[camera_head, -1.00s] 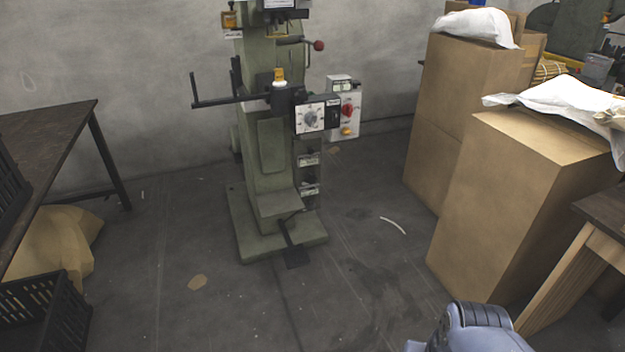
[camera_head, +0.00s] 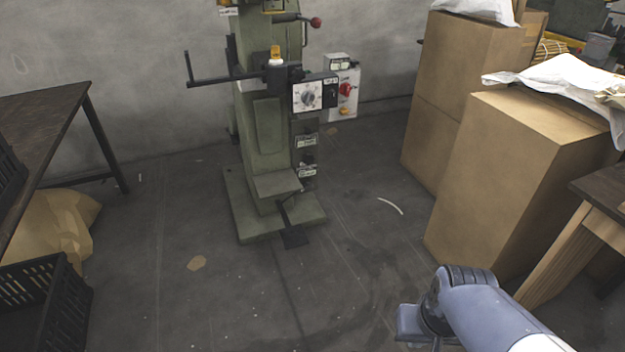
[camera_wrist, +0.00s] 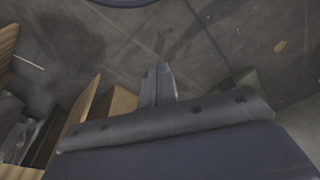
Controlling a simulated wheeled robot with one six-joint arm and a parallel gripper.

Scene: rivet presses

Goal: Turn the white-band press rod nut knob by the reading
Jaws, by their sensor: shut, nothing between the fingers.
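A green press (camera_head: 265,140) stands against the back wall in the head view. A grey round dial knob (camera_head: 308,97) sits on a white plate at its front. A white control box (camera_head: 343,90) with a small display (camera_head: 341,66) and a red knob (camera_head: 346,89) is right of it. I cannot make out a reading or which part is the white-band rod nut knob. My gripper (camera_wrist: 160,82) is shut and empty in the wrist view, over the floor. In the head view only my arm shows, at the bottom right, well apart from the press.
Tall cardboard boxes (camera_head: 520,170) with white bags stand at the right. A wooden table (camera_head: 600,205) is at the right edge. A dark table (camera_head: 45,125) and a black crate (camera_head: 45,305) are at the left. The middle floor is mostly clear.

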